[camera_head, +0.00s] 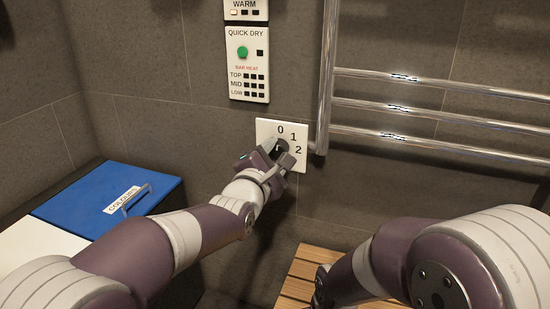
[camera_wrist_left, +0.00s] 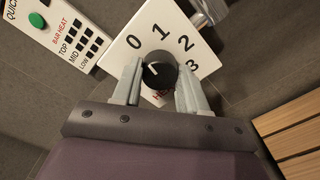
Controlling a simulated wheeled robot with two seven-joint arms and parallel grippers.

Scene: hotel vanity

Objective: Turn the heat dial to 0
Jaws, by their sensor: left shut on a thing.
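The heat dial is a black round knob (camera_wrist_left: 160,73) on a white square plate (camera_head: 264,128) marked 0, 1, 2 and, in the left wrist view, 3. A short white mark on the knob points toward the left side, roughly near the 0; its exact reading is hard to tell. My left gripper (camera_head: 276,152) is at the plate, shut on the knob, with one finger on each side of it in the left wrist view (camera_wrist_left: 158,84). The lower part of the plate is hidden by the gripper.
A white panel (camera_head: 235,92) with a green QUICK DRY button and BAR HEAT lights hangs above the plate. Chrome towel rails (camera_head: 440,110) stand close on the right. A blue-lidded bin (camera_head: 90,195) is at left, and a wooden slatted surface (camera_head: 310,262) is below.

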